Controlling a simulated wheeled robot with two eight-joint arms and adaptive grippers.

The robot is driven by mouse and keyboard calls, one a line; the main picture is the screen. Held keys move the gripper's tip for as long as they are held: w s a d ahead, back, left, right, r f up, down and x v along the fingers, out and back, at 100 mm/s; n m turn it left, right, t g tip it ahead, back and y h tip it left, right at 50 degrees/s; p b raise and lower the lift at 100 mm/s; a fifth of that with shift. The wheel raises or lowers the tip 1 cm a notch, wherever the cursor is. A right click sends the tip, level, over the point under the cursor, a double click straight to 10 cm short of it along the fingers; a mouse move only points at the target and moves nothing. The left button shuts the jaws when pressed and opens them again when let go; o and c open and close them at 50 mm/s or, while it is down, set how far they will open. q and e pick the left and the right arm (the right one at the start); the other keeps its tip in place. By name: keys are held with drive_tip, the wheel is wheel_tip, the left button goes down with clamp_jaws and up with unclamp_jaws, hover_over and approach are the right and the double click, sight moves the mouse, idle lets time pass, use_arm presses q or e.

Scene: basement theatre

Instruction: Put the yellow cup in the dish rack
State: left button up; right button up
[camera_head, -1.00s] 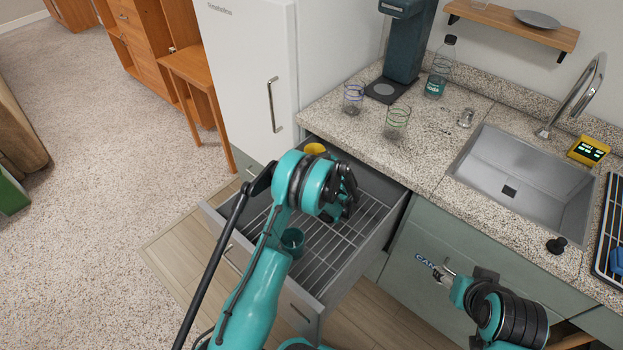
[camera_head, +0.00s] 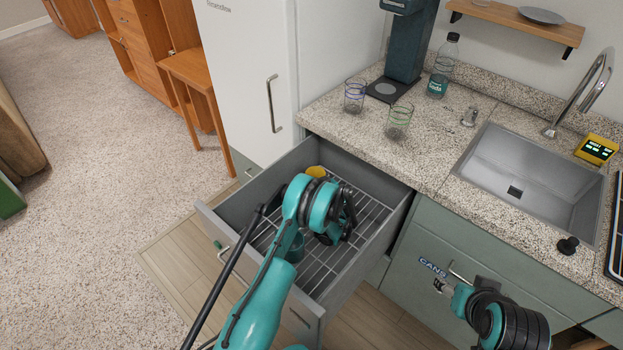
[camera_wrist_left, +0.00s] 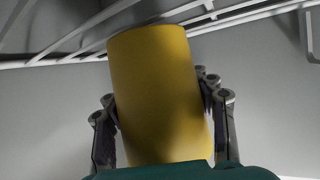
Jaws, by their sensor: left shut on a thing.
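The yellow cup (camera_head: 316,171) is at the back left inside the open drawer, which holds a wire dish rack (camera_head: 375,220). In the left wrist view the yellow cup (camera_wrist_left: 155,90) fills the middle, between the fingers of my left gripper (camera_wrist_left: 165,100). The gripper is shut on its sides. White rack wires (camera_wrist_left: 70,52) show behind the cup; I cannot tell if it touches them. In the head view my wrist hides most of that gripper. My right gripper (camera_head: 447,287) is in front of the cabinet front labelled CANS; its jaw state is unclear.
The drawer's walls (camera_head: 245,195) surround the rack. Two glasses (camera_head: 354,95) (camera_head: 398,122) and a bottle (camera_head: 443,66) stand on the counter, left of the sink (camera_head: 525,180).

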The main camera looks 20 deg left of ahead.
use_arm(q)
drive_tip(key=shift+f, duration=0.15)
drive_tip(key=o, duration=1.3)
